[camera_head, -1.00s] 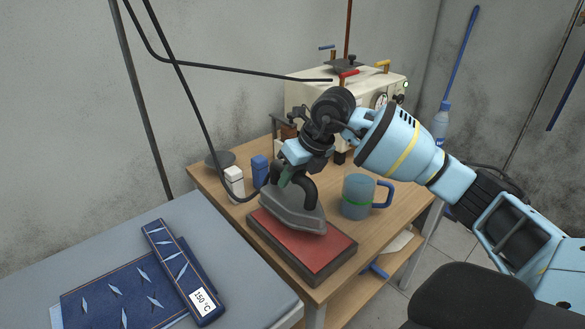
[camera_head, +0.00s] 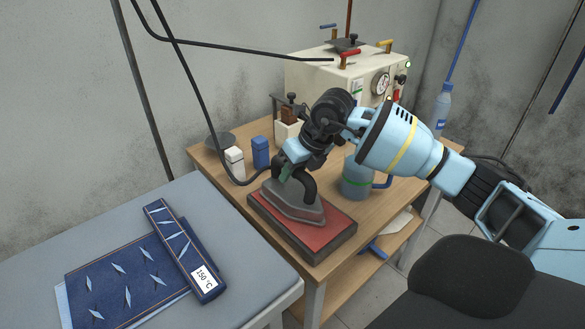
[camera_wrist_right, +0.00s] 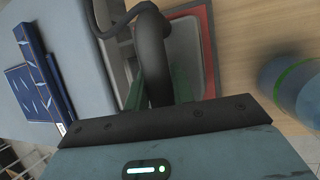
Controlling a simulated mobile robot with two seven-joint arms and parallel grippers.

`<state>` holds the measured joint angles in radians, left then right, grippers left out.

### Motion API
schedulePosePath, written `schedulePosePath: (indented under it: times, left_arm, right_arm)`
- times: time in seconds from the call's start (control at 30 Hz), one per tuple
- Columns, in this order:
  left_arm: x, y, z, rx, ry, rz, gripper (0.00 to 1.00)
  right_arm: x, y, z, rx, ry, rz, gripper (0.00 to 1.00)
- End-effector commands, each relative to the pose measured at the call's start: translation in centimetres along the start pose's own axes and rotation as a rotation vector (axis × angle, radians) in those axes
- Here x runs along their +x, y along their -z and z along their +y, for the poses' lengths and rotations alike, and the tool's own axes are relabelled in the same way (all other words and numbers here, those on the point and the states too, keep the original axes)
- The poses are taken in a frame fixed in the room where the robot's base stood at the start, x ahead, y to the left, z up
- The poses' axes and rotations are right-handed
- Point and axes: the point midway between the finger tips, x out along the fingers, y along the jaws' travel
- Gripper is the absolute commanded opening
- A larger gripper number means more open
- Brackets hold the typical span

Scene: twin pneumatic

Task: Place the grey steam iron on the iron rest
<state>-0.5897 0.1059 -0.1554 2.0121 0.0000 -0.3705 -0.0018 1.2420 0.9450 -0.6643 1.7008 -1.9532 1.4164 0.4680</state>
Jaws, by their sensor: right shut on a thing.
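The grey steam iron (camera_head: 291,203) with a black handle is over the iron rest, a red pad on a dark base (camera_head: 328,236) on the wooden table. The iron looks flat on the red pad, or very close above it; I cannot tell full contact. My right gripper (camera_head: 290,174) is shut on the iron's handle from above. In the right wrist view the black handle (camera_wrist_right: 152,55) runs between the green fingers, with the grey iron body (camera_wrist_right: 184,50) and the red pad (camera_wrist_right: 209,60) behind. My left gripper is not in view.
A blue-grey mug (camera_head: 356,180) stands right of the rest, beneath my right arm. White (camera_head: 235,163) and blue (camera_head: 261,152) small boxes stand behind. A cream steam generator (camera_head: 335,85) is at the back. An ironing board (camera_head: 120,235) with folded denim lies left. A black hose joins the iron.

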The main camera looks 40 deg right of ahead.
Motion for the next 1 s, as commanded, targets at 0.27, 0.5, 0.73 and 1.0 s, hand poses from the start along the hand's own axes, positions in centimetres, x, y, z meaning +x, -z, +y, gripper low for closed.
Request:
schedulePosePath:
  times: [0.27,0.5,0.73,1.0]
  left_arm:
    - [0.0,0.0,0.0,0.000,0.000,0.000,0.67]
    - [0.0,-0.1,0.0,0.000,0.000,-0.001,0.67]
    - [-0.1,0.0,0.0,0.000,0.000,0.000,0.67]
    - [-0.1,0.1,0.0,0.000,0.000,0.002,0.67]
  right_arm:
    - [0.1,0.0,0.0,0.000,0.000,-0.001,0.43]
    - [0.1,0.0,0.0,0.000,0.000,0.000,0.46]
    - [-1.1,-0.1,0.0,-0.001,0.000,-0.002,0.46]
    - [-6.2,-0.1,0.0,-0.002,0.001,-0.004,0.46]
